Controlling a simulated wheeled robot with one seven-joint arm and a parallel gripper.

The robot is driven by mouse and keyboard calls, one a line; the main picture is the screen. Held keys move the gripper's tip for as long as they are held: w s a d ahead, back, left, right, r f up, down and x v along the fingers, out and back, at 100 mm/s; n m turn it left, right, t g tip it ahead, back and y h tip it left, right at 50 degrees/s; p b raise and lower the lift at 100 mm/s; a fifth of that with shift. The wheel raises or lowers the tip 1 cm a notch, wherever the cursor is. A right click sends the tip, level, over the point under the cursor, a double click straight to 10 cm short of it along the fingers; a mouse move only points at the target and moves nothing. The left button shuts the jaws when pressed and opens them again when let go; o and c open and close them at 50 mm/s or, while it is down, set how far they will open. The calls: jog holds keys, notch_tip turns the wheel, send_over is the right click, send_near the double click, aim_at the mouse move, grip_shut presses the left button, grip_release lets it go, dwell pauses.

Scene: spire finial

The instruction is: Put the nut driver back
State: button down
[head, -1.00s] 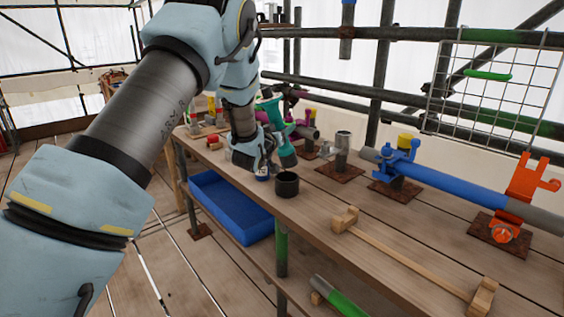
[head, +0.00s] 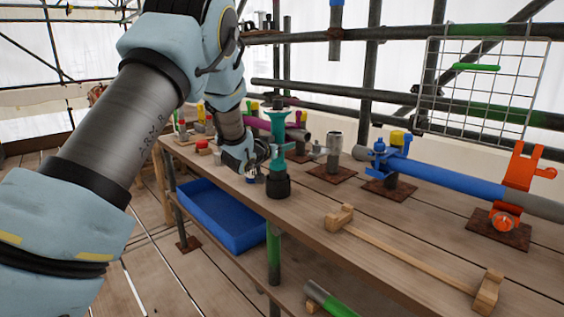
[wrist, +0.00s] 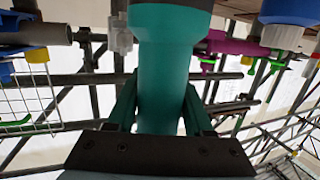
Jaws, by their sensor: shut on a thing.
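The teal nut driver (head: 278,131) stands about upright in the head view, directly over the black cup-shaped holder (head: 278,188) on the workbench. Its lower end meets the holder's mouth in the picture; I cannot tell how far inside it is. My gripper (head: 273,150) is shut on the driver's body from the left side. In the wrist view the teal nut driver (wrist: 166,80) fills the middle between my two fingers, and its ends are out of view or hidden.
A blue tray (head: 215,215) sits below the bench's left edge. To the right are a clamp on a rusty plate (head: 333,167), a long blue tube (head: 440,177) and an orange bracket (head: 520,175). A wooden bar (head: 410,250) lies at the front right. Bare bench surrounds the holder.

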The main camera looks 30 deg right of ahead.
aim_at(283, 158)
jog(key=shift+f+p, duration=0.45)
jog(key=shift+f, duration=1.7)
jog(key=shift+f, duration=0.2)
jog(key=shift+c, duration=1.5)
grip_release()
